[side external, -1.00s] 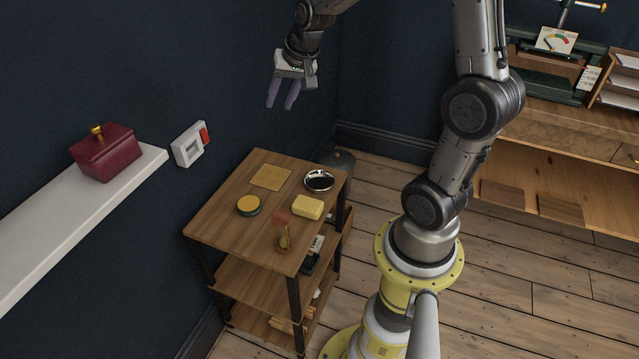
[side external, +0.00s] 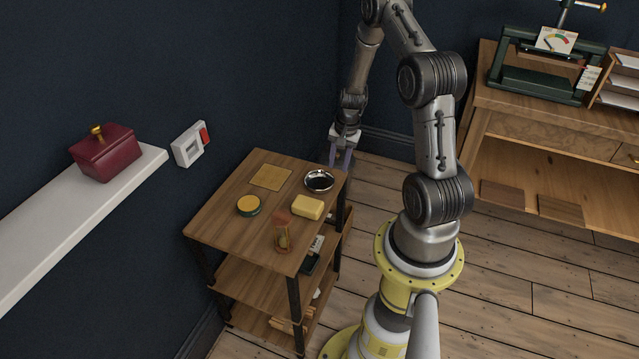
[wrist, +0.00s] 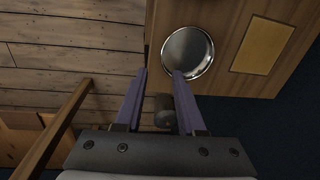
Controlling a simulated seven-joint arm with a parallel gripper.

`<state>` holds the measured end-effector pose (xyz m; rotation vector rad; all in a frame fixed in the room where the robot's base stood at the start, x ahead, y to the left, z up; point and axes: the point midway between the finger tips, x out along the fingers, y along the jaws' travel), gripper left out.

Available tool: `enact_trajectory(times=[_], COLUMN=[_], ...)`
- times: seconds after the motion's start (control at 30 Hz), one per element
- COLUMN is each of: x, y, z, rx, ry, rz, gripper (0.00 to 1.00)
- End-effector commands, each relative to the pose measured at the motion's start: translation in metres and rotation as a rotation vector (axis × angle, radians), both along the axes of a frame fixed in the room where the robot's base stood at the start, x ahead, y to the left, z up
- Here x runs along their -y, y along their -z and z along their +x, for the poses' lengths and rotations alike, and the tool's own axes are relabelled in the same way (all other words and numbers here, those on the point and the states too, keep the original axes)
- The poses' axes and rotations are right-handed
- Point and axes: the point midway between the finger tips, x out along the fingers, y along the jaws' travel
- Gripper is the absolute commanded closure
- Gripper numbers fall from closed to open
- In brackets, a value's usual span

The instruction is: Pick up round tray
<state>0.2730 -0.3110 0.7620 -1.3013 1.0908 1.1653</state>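The round tray (side external: 319,180) is a small shiny metal dish with a dark-looking inside. It lies on the top of the wooden shelf cart, near the back right corner. It also shows in the wrist view (wrist: 188,53), close to the cart's edge and just beyond my fingertips. My gripper (side external: 341,160) points down just behind and to the right of the tray. In the wrist view its two purple fingers (wrist: 159,73) are apart with nothing between them at the tips. The right fingertip overlaps the tray's rim in that view; I cannot tell whether they touch.
On the cart top (side external: 225,215) are a tan square mat (side external: 270,177), a yellow-topped round tin (side external: 248,205), a yellow block (side external: 307,207) and a small brush-like item (side external: 283,233). A dark cylinder (wrist: 165,112) stands below, behind the cart. A wooden desk (side external: 540,125) is at right.

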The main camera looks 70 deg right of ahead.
Motion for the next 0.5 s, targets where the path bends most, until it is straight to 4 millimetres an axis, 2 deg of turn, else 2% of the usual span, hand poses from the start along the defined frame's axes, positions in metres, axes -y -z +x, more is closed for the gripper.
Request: enact_trajectory(times=[0.1,0.27,0.5], x=[-0.001,-0.001,-0.005], y=[0.013,0.022,0.054], z=[0.002,0.003,0.01], rx=[-0.001,0.0,-0.001], ry=[0.0,-0.001,-0.001], rz=[0.001,0.0,0.001], gripper=[0.61,0.61,0.61])
